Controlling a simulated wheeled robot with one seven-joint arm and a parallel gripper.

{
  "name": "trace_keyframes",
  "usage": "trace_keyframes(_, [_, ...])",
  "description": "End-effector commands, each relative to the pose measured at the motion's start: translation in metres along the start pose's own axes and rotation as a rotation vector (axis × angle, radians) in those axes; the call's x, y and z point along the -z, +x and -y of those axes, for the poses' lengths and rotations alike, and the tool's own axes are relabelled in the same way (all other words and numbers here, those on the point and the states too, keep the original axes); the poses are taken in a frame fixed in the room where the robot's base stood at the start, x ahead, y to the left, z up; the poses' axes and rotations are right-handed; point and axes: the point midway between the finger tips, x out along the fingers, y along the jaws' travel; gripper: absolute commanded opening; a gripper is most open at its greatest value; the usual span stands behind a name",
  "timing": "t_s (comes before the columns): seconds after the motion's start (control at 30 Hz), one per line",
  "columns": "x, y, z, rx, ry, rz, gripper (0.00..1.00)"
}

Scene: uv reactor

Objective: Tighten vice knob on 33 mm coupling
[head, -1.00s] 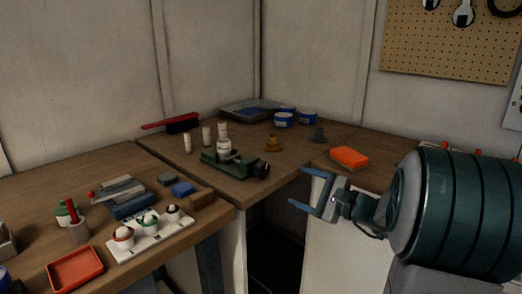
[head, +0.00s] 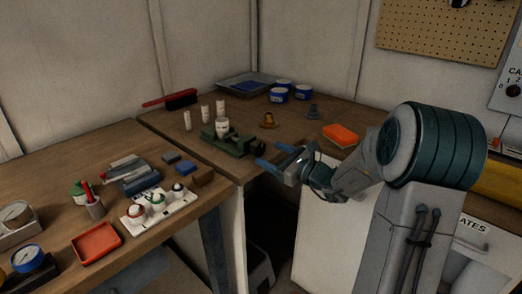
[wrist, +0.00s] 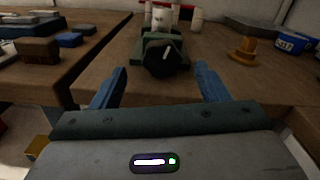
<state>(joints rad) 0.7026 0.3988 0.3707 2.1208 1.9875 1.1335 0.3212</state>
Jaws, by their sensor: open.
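A green vice (head: 228,142) sits on the corner bench, and a white coupling (head: 222,126) stands upright in it. In the wrist view the coupling (wrist: 162,17) shows behind the vice body (wrist: 160,40). The black vice knob (wrist: 166,58) faces me at the vice's near end, with a light mark on its face. My gripper (head: 273,157) is open and empty, at the bench's front edge just right of the vice. In the wrist view my two blue fingers (wrist: 158,88) stand wide apart, left and right of the knob and short of it.
Several white cylinders (head: 205,113) stand behind the vice. A brown block (wrist: 40,51) sits on the left bench.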

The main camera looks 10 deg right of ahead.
Motion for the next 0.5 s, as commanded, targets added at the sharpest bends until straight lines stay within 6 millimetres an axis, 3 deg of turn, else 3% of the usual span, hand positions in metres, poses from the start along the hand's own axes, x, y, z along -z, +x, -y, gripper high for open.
trace_keyframes(0.2, [0.001, 0.035, 0.001, 0.001, 0.000, 0.000, 0.69])
trace_keyframes(0.5, [0.000, 0.048, 0.002, 0.004, -0.002, -0.001, 0.69])
